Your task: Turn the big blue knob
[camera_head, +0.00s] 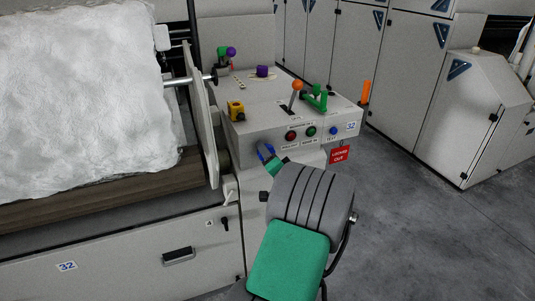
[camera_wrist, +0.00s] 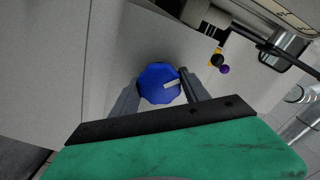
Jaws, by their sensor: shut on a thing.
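The big blue knob (camera_wrist: 158,80) is a many-sided disc with a pale pointer mark running toward its right edge in the wrist view. It sits on a light grey panel. My gripper (camera_wrist: 161,92) has one grey finger on each side of it and is shut on it. In the head view my gripper (camera_head: 270,157) reaches the front of the grey control console, with only a bit of the blue knob (camera_head: 262,151) showing; the rest is hidden by my gripper.
The console top (camera_head: 258,107) carries an orange-balled lever (camera_head: 297,86), a green handle (camera_head: 317,99), a yellow block (camera_head: 236,111) and a purple knob (camera_head: 262,71). Small red, green and blue buttons and a red "locked out" tag (camera_head: 339,155) are right of my gripper. A white fibre roll (camera_head: 80,100) stands left.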

